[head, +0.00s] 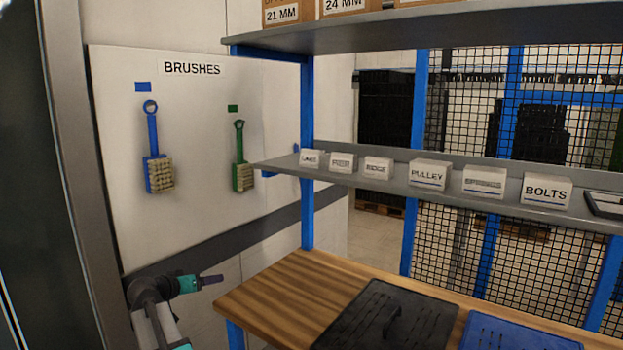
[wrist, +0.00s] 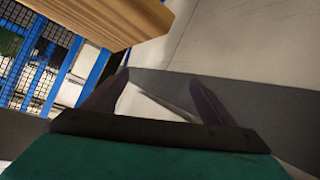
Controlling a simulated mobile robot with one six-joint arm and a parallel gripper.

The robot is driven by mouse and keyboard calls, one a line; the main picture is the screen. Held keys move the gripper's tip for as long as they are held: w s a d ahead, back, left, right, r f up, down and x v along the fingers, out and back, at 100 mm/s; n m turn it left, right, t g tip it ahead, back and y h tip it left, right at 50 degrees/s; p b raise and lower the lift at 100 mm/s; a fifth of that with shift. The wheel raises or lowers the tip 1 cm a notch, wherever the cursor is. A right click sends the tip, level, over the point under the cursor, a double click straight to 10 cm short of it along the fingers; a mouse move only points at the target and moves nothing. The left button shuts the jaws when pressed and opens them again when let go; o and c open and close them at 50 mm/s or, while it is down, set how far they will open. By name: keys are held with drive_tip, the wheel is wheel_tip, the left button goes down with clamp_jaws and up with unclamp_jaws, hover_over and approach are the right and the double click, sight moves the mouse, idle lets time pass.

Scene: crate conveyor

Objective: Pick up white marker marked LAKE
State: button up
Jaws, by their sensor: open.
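The white marker that appears to read LAKE (head: 310,160) is a small white block at the far left end of the grey middle shelf (head: 285,168). It stands upright with its lettering facing me. My gripper (head: 212,280) is low at the left, beside the left end of the wooden bench and well below the shelf. In the wrist view, my gripper (wrist: 158,88) has its two dark fingers spread apart with nothing between them. The marker does not show in the wrist view.
More white markers share the shelf, including RIDGE (head: 377,168), PULLEY (head: 427,175) and BOLTS (head: 546,191). A blue post (head: 307,110) stands close to the LAKE marker. Brushes (head: 158,172) hang on the left wall.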

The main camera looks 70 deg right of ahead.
drive_tip(key=s+d+r+m+g+h, duration=0.15)
drive_tip(key=s+d+r, duration=0.35)
drive_tip(key=r, duration=0.5)
drive_tip(key=s+d+r+m+h, duration=0.2)
drive_tip(key=s+d+r, duration=0.2)
drive_tip(key=r, duration=0.7)
drive_tip(key=m+g+h+p, duration=0.1)
drive_tip(key=m+g+p, duration=0.1)
drive_tip(key=m+g, duration=0.2)
approach(309, 151)
drive_tip(key=d, duration=0.1)
drive_tip(key=shift+s+d, duration=0.1)
drive_tip(key=shift+s, duration=0.05)
drive_tip(key=p+x, duration=0.1)
drive_tip(key=x, duration=0.6)
drive_tip(key=shift+d+p, duration=0.35)
drive_tip(key=shift+p, duration=0.05)
drive_tip(key=shift+s+d, duration=0.2)
drive_tip(key=shift+d, duration=0.25)
